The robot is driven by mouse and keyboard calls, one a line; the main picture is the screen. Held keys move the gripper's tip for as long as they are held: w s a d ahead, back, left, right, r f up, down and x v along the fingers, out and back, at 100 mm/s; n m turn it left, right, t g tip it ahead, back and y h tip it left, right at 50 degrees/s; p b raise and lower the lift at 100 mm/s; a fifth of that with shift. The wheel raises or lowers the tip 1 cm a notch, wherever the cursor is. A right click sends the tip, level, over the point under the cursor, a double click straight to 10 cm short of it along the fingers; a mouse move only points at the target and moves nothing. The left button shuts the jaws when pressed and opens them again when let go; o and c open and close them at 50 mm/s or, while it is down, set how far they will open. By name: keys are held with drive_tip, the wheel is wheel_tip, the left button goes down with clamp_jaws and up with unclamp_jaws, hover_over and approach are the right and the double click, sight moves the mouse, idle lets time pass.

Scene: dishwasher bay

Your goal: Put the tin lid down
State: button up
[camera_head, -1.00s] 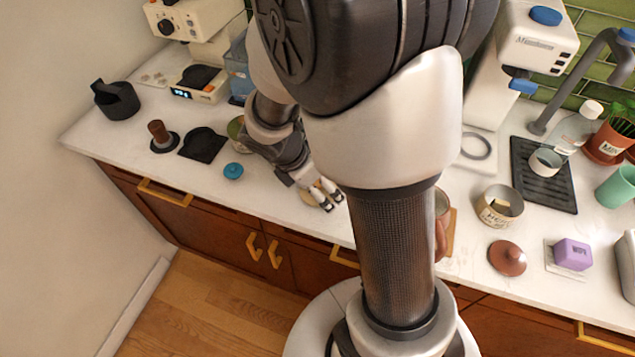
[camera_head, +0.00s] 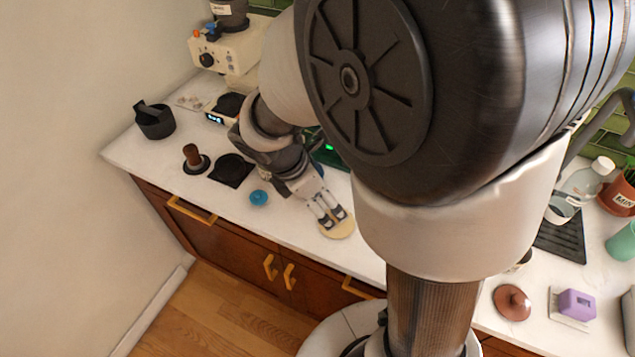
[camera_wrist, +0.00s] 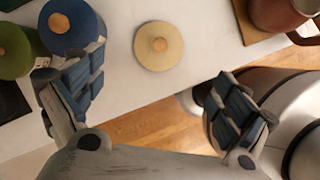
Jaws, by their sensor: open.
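A round cream tin lid with a small wooden knob (camera_wrist: 158,45) lies flat on the white counter near its front edge. It also shows in the head view (camera_head: 338,229), at my fingertips. My gripper (camera_head: 330,217) points down at it. In the wrist view my gripper (camera_wrist: 158,95) has its two fingers spread wide with nothing between them, and the lid is beyond them, apart from both. Whether a fingertip touches the lid in the head view is unclear.
Blue (camera_wrist: 70,25) and green (camera_wrist: 12,50) round lidded things stand close by the left finger in the wrist view. A brown mug (camera_wrist: 283,14) is at upper right. A small blue round piece (camera_head: 259,197) lies left of my gripper. My arm hides much of the counter.

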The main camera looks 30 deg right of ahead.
drive_tip(key=s+a+r+m+t+y, duration=0.4)
drive_tip(key=s+a+r+m, duration=0.2)
drive_tip(key=s+r+m, duration=0.7)
drive_tip(key=m, duration=0.5)
drive_tip(key=shift+m+y, duration=0.3)
drive_tip(key=shift+m, duration=0.1)
